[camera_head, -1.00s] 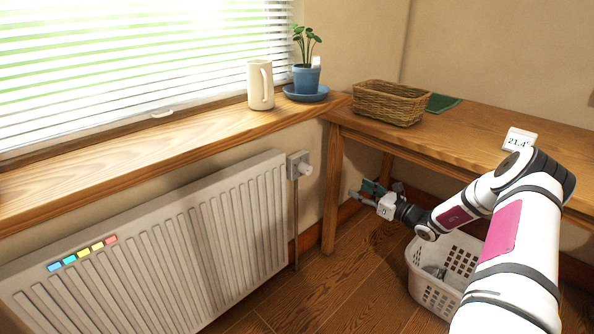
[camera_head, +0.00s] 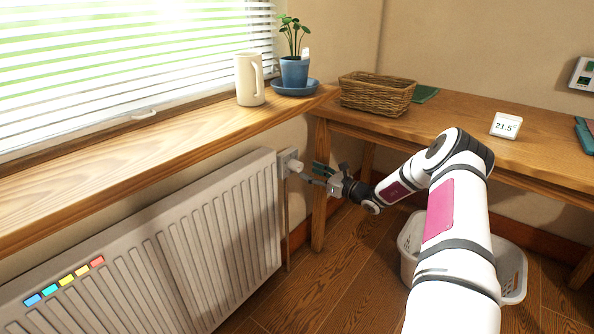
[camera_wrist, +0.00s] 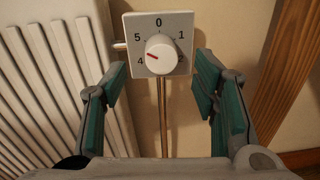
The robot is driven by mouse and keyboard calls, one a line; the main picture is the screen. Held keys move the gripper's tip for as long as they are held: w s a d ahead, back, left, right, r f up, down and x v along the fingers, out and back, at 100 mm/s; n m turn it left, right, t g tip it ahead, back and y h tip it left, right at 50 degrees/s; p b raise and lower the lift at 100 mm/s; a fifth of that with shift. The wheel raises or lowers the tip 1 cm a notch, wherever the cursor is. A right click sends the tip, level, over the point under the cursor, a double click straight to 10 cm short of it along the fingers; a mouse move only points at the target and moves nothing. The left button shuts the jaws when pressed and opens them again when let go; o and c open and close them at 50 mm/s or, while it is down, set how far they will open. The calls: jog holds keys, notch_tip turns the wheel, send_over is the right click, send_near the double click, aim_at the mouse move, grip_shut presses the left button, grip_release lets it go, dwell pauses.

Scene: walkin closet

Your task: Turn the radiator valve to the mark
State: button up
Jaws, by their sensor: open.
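The lower right of the dial is shaded. In the head view the valve knob (camera_head: 295,166) is at the right end of the radiator (camera_head: 215,240). My gripper (camera_head: 308,173) is open just to the right of the knob, apart from it. In the wrist view my gripper's green-padded fingers (camera_wrist: 160,85) stand on either side, below the knob, with nothing between them but the pipe behind.
The windowsill (camera_head: 160,145) runs above the radiator, with a mug (camera_head: 249,80) and a potted plant (camera_head: 294,72). A white basket (camera_head: 411,240) is on the floor behind my arm.

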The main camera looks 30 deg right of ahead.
aim_at(300, 168)
jog(key=b+x, duration=0.1)
jog(key=x, duration=0.5)
jog(key=shift+w+b, duration=0.3)
jog(key=c, duration=1.2)
